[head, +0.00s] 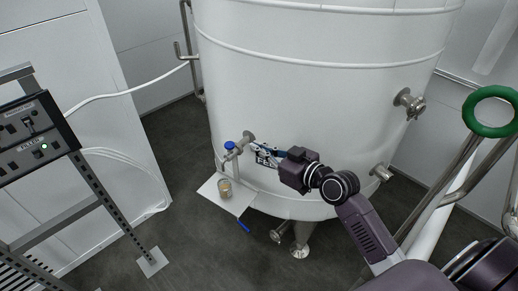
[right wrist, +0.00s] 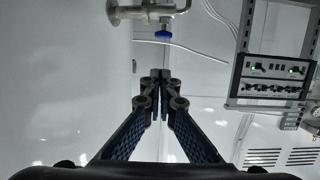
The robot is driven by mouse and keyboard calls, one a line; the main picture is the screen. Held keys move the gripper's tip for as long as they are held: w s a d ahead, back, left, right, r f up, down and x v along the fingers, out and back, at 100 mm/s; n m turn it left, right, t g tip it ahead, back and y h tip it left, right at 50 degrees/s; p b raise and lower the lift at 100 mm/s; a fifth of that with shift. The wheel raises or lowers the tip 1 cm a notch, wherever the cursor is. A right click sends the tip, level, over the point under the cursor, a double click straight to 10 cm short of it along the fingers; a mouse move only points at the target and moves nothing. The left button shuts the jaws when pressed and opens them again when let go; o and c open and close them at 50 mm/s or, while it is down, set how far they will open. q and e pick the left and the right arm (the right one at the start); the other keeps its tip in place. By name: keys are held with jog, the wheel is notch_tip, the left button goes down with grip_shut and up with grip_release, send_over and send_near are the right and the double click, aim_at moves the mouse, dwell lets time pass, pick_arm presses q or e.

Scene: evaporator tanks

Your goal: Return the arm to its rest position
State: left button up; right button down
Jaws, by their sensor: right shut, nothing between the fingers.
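My right arm (head: 365,225) comes in from the lower right and reaches out in front of the white tank. Its gripper (head: 258,152) is close to the tank wall, just right of a small valve with a blue knob (head: 230,145). In the right wrist view the gripper's fingertips (right wrist: 161,75) meet, with nothing between them. The blue knob (right wrist: 164,35) shows beyond and above the tips there, apart from them. My left gripper is not in view.
The white tank (head: 315,90) fills the middle. A small white shelf (head: 240,206) below the valve bears a cup (head: 225,188). A control box (head: 30,135) on a metal frame stands at left. A green handwheel (head: 490,111) is at right. Dark floor (head: 170,235) is open left of the tank.

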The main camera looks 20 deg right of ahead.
dwell(0.3)
jog(key=s+d+f+m+g+h, duration=0.15)
jog(key=s+f, duration=0.25)
jog(key=f, duration=0.8)
jog(key=s+d+f+m+g+h+b, duration=0.1)
jog(key=s+f+g, duration=0.25)
jog(key=f, duration=0.95)
jog(key=s+d+f+m+g+h, duration=0.15)
jog(key=s+f, duration=0.25)
jog(key=f, duration=0.8)
jog(key=s+a+f+n+g+h, duration=0.1)
jog(key=s+f+g, duration=0.1)
jog(key=s+f, duration=0.7)
jog(key=s+a+f+g, duration=0.2)
jog(key=s+f, duration=0.6)
jog(key=s, duration=0.2)
jog(key=s+a+f+g, duration=0.1)
jog(key=s+f, duration=0.1)
jog(key=s, duration=0.4)
jog(key=s+f+n+g, duration=0.1)
jog(key=s+f, duration=0.2)
jog(key=s, duration=0.4)
jog(key=s+a+f+g+b, duration=0.1)
jog(key=s+f, duration=0.1)
jog(key=s, duration=0.4)
jog(key=shift+s+a+f, duration=0.3)
jog(key=shift+s+a, duration=0.05)
jog(key=shift+s, duration=0.05)
